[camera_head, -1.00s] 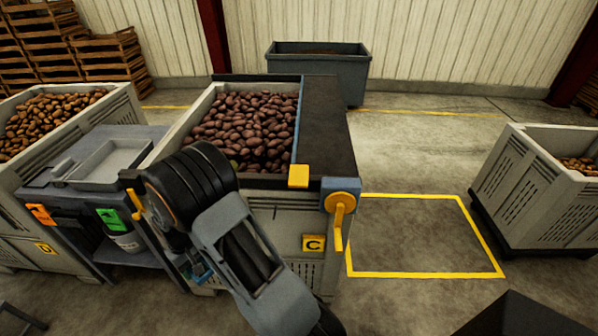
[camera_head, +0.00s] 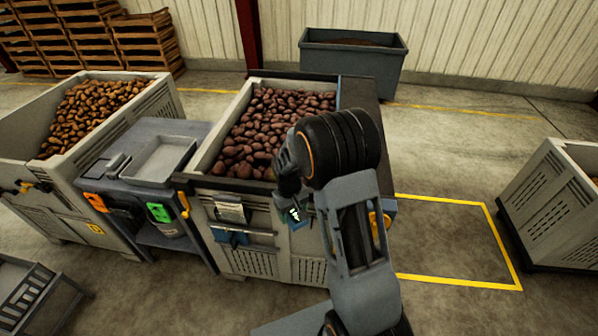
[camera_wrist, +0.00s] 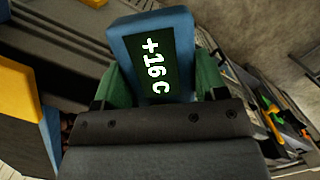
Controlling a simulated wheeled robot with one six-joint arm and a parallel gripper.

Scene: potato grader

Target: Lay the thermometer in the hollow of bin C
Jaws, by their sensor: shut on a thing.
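My gripper (camera_wrist: 158,82) is shut on the thermometer (camera_wrist: 178,32), a blue block with a dark display reading +16 C; the green fingers grip its two sides. In the head view my gripper (camera_head: 290,190) points down at the front of bin C (camera_head: 268,262), with the small dark display of the thermometer (camera_head: 296,214) in front of the bin's front wall, below the rim. Bin C is a grey crate full of dark red-brown potatoes (camera_head: 262,125). My arm covers its front right corner and label. I cannot make out the hollow among the potatoes.
Left of bin C stand a grey bench (camera_head: 150,135) with a tray and bin D (camera_head: 30,160) with lighter potatoes. A dark panel (camera_head: 360,95) runs along bin C's right side. A yellow-outlined floor area (camera_head: 450,240) at the right is empty.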

